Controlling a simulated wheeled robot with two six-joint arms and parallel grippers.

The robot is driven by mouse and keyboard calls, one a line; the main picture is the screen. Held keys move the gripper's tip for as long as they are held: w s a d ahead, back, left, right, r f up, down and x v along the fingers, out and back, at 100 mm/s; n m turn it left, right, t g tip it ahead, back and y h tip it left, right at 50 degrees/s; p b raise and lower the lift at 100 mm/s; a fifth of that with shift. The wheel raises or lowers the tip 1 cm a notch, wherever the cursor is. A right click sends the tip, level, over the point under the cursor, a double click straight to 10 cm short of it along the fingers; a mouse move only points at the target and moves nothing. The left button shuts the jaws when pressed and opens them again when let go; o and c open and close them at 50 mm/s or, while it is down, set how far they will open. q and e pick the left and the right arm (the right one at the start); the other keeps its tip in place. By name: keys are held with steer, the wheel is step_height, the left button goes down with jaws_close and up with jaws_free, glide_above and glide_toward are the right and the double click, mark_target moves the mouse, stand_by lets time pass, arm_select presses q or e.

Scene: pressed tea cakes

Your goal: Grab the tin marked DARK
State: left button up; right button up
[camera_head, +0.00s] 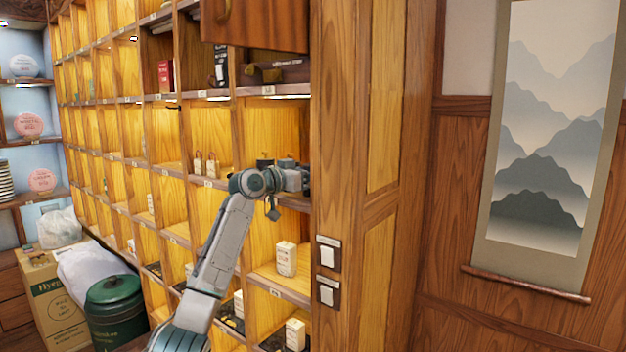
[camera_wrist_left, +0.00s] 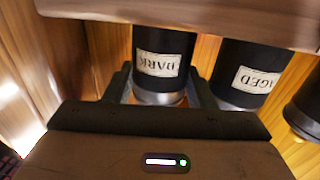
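The tin marked DARK (camera_wrist_left: 160,65) is a black cylinder with a pale label and a silvery end, shown upside down in the left wrist view. The two fingers of my left gripper (camera_wrist_left: 161,85) stand on either side of it, very close to its sides. I cannot tell whether they press on it. In the head view my left gripper (camera_head: 303,180) reaches into a shelf compartment at the right end of the cabinet, with dark tin tops just behind it. My right gripper is not in view.
A second black tin, its label ending in GED (camera_wrist_left: 247,78), stands close beside the DARK tin. Another dark tin (camera_wrist_left: 307,105) is at the right edge. The cabinet's wooden side panel (camera_head: 350,130) is just right of the gripper. Pale boxes (camera_head: 286,259) stand in lower compartments.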

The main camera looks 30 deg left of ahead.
arm_select(q)
steer(key=c, duration=0.3)
